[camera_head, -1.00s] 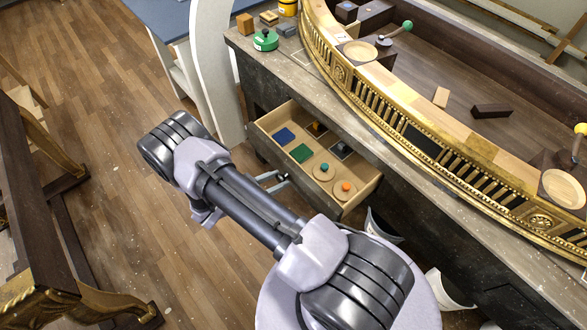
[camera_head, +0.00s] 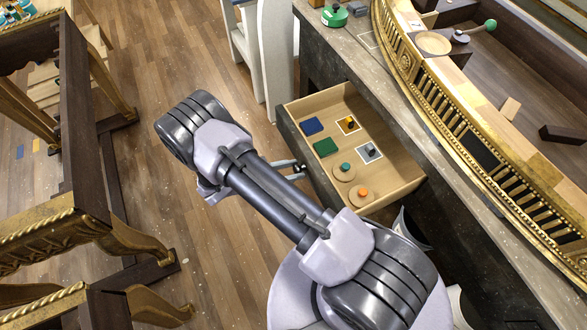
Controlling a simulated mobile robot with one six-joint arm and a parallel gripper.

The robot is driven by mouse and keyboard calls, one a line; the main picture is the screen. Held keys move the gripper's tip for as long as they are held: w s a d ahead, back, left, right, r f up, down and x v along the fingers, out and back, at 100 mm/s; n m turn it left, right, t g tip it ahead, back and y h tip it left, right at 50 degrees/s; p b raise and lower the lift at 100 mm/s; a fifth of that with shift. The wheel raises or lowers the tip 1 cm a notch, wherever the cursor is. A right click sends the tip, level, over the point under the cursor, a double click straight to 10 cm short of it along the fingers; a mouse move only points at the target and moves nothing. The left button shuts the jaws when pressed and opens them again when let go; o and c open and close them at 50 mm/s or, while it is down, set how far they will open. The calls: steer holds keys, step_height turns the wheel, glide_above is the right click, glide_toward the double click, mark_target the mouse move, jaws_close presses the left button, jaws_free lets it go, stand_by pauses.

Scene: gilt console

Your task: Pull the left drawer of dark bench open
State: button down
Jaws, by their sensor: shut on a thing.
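The dark bench (camera_head: 350,57) stands at the right with a weathered top. Its drawer (camera_head: 398,194) has a light wood interior and a dark front, and it stands well out from the bench. Inside lie a blue block (camera_head: 312,127), a green block (camera_head: 325,147), two square pieces with knobs and two round wooden discs with knobs. My gripper (camera_head: 298,166) is at the outer face of the drawer front, shut on the drawer handle. The handle itself is mostly hidden by the gripper and too small to make out.
A curved gilt console top (camera_head: 440,97) runs along the right. A dark wood frame with gilt legs (camera_head: 130,240) stands at the left. A white panel (camera_head: 277,50) stands beyond the drawer. Wooden floor (camera_head: 200,60) is clear between them.

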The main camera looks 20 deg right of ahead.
steer(key=c, duration=0.9)
jaws_free()
steer(key=shift+c, duration=0.2)
steer(key=p+v, duration=0.3)
steer(key=v, duration=1.4)
steer(key=shift+a+r, duration=0.2)
